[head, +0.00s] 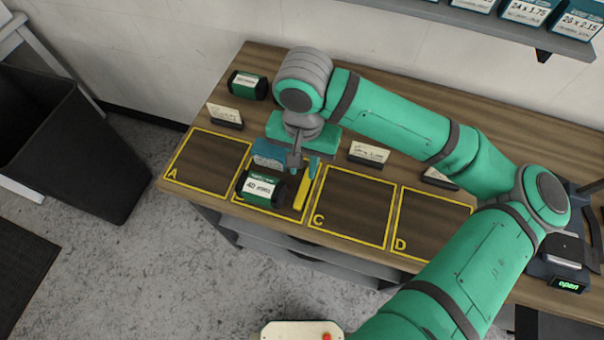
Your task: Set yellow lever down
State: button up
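The yellow lever (301,193) is at the right side of the marked square B (240,210), near the line with square C. My gripper (303,174) points down over square B, its teal fingertips around the lever's upper end. I cannot tell whether the fingers press on the lever, or whether the lever touches the bench. A dark green canister with a white label (261,188) lies just left of the lever, in square B. The gripper hides part of the square.
Squares A (212,163), C (352,208) and D (432,224) look empty. Another green canister (248,85) and a small card (225,115) stand behind A. More cards (369,153) stand behind the squares. A device reading "open" (567,285) is at right.

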notch_tip(320, 180, up, 4)
jog(key=shift+s+f, duration=0.1)
jog(key=shift+f, duration=0.15)
dwell(0.5)
